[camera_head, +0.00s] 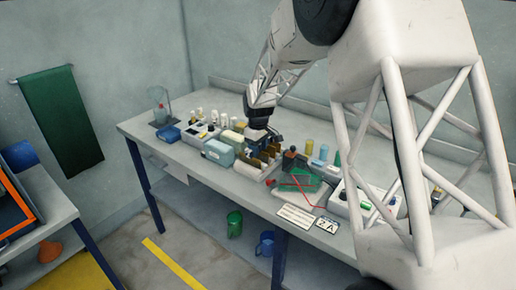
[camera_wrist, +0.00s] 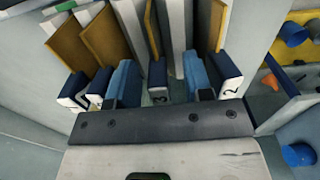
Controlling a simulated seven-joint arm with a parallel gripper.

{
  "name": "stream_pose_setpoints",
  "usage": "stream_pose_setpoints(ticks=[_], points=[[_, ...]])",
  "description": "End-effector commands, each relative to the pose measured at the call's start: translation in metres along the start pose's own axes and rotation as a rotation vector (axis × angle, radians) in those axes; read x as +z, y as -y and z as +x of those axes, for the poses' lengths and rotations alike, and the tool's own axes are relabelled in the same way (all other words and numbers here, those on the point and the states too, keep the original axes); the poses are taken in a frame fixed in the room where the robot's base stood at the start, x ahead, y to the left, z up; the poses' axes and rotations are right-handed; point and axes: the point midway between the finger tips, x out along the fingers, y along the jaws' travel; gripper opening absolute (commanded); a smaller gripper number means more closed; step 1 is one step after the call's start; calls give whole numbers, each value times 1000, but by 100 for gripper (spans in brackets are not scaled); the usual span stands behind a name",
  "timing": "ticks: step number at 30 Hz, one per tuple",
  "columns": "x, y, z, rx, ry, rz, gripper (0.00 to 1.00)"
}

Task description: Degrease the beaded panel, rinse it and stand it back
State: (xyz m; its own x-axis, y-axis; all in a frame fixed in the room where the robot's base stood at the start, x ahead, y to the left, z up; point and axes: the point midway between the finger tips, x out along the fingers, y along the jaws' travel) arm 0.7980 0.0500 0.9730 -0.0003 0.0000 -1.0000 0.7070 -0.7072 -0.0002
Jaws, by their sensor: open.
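My gripper (camera_head: 266,143) is over the rack of upright brown panels (camera_head: 262,161) near the middle of the bench. In the wrist view its two blue fingers (camera_wrist: 160,82) are apart, with a dark block marked 3 (camera_wrist: 158,80) showing between them. Ochre-brown panels stand on edge beyond the fingers, one at the left (camera_wrist: 104,36), a narrow one in the middle (camera_wrist: 152,28) and one at the right (camera_wrist: 218,26). Another block is marked 2 (camera_wrist: 228,75). I cannot tell which panel is beaded. No panel is seen gripped.
A light blue box (camera_head: 218,152) stands left of the rack. Several bottles and cylinders stand behind. A clear holder (camera_head: 160,108) is at the far left. Bare bench shows along the front left.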

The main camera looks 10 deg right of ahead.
Motion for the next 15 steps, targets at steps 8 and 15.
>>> stream_pose_setpoints(ticks=[8,15], points=[[0,0,-21,1,-1,0,46],[0,0,-53,2,-3,0,46]])
